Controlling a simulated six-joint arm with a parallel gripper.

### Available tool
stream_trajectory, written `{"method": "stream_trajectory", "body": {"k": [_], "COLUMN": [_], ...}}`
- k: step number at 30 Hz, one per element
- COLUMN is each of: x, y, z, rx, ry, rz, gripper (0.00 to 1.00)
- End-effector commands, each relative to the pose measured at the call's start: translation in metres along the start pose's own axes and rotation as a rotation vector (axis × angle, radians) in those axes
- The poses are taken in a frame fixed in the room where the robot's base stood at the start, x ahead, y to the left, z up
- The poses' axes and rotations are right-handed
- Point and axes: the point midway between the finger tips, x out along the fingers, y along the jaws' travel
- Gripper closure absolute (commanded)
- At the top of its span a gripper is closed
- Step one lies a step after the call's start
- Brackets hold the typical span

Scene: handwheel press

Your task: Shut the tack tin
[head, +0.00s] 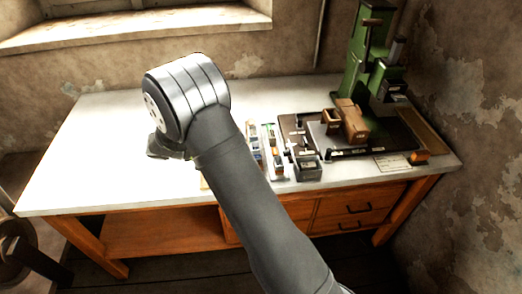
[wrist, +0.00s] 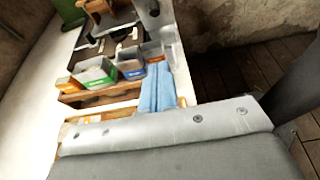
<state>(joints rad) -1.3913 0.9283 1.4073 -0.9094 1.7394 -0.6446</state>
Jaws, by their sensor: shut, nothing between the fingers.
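A small dark grey box with a pale label (head: 308,172), which looks like the tack tin, stands near the table's front edge in the head view. In the wrist view a grey box (wrist: 153,50) with a raised grey panel beside it looks like the same tin; I cannot clearly tell the lid's position. My gripper is mostly hidden behind my wrist in the head view. In the wrist view my gripper (wrist: 156,68) shows as two pale blue fingers side by side, shut and empty. It is left of the tin in the head view, apparently apart from it.
Small bins with orange, green and blue labels (wrist: 95,72) sit in a wooden rack beside the tin. A green press (head: 368,60) stands at the back right. The table's left part (head: 95,150) is clear.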

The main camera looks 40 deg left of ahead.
Motion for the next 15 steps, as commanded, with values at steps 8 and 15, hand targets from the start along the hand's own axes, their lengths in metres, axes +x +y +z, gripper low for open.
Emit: {"method": "stream_trajectory", "body": {"k": [8, 15], "x": [0.049, 0.100], "y": [-0.001, -0.001], "z": [0.000, 0.000], "rx": [-0.002, -0.002], "ry": [-0.002, -0.003], "rz": [-0.003, -0.003], "gripper": [1.00, 1.00]}}
